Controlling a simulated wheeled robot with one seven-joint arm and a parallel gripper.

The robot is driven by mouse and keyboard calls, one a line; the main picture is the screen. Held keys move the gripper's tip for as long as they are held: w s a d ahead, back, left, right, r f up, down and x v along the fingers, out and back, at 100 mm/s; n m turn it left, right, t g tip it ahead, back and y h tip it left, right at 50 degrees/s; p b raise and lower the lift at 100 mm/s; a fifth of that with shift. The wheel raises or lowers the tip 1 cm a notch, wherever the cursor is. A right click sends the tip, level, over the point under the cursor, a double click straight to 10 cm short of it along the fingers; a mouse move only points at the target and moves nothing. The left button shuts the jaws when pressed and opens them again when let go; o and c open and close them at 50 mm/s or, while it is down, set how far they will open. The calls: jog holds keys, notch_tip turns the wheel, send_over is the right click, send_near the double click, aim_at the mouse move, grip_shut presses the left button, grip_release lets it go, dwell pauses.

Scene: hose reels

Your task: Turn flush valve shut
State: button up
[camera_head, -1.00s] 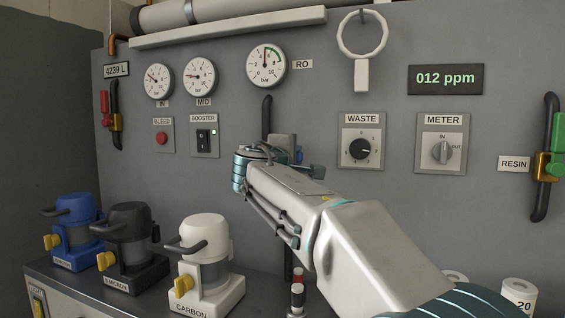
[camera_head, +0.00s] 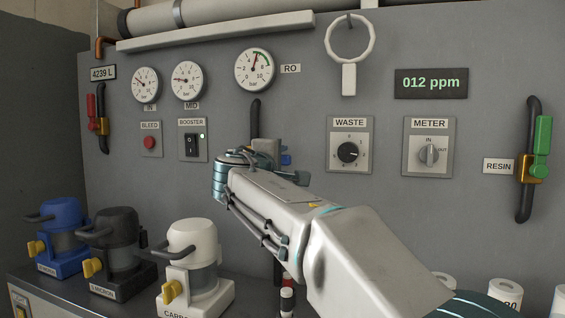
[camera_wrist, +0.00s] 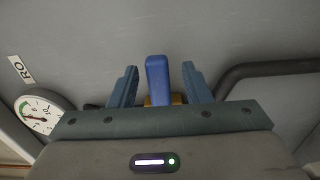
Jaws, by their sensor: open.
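A blue valve handle (camera_wrist: 157,78) stands between the two fingers of my gripper (camera_wrist: 160,73) in the wrist view. Bits of its brass body (camera_wrist: 176,99) show behind it. My gripper is open, with a finger on each side of the handle and a gap visible at each side. In the head view my gripper (camera_head: 272,153) is at the panel below the RO gauge (camera_head: 255,69), by a dark pipe (camera_head: 255,120). A small blue patch (camera_head: 286,159) shows beside it; my wrist hides most of the valve. No label on this valve is visible.
WASTE (camera_head: 348,152) and METER (camera_head: 429,155) knobs sit right of my gripper. A green-handled valve (camera_head: 543,140) is at far right, a red-handled one (camera_head: 91,108) at far left. Filter housings (camera_head: 192,256) stand on the bench at lower left.

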jog(key=v, duration=1.2)
jog(key=shift+p, duration=0.4)
jog(key=shift+w, duration=0.1)
